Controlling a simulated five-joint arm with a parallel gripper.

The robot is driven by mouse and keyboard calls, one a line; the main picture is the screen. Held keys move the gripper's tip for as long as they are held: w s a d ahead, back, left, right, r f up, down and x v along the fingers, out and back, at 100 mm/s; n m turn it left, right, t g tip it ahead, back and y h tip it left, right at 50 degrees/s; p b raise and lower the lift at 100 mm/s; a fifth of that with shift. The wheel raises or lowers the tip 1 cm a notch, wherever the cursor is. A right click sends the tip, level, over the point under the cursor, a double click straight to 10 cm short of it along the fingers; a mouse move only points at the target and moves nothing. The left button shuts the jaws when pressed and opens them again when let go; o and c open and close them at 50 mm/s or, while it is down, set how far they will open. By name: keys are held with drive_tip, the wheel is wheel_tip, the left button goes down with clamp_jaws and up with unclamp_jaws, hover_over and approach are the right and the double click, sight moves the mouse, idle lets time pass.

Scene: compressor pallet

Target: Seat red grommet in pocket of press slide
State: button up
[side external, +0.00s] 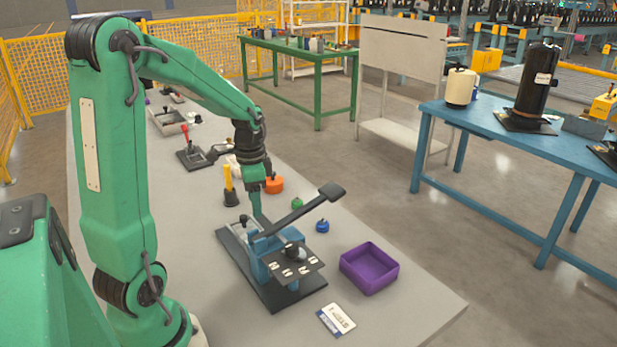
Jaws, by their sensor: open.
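The press (262,262) has a blue body on a black base plate, with a long black lever (300,212) rising to the right. A dark plate with white marks (308,262) sits at its front, with a dark round part on it. I cannot tell which part is the slide, or see its pocket clearly. My gripper (260,215) points down at the rear of the press, close to the lever; it is open, but its fingertips are partly hidden. I cannot make out a clearly red grommet. An orange round piece (274,185) lies just right of my gripper.
A purple tray (369,268) and a white card (336,319) are near the front. A yellow-handled tool (229,186) stands left of my gripper.

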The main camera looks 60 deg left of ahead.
drive_tip(key=shift+r, duration=1.3)
drive_tip(key=s+d+r+n+t, duration=0.1)
drive_tip(key=s+d+r, duration=0.3)
drive_tip(key=d, duration=0.5)
drive_tip(key=s+d+r+n+t, duration=0.2)
drive_tip(key=s+d+r+t, duration=0.1)
drive_tip(key=d, duration=0.6)
drive_tip(key=shift+s+r+n+t, duration=0.35)
drive_tip(key=shift+r+t, duration=0.45)
drive_tip(key=shift+r, duration=0.15)
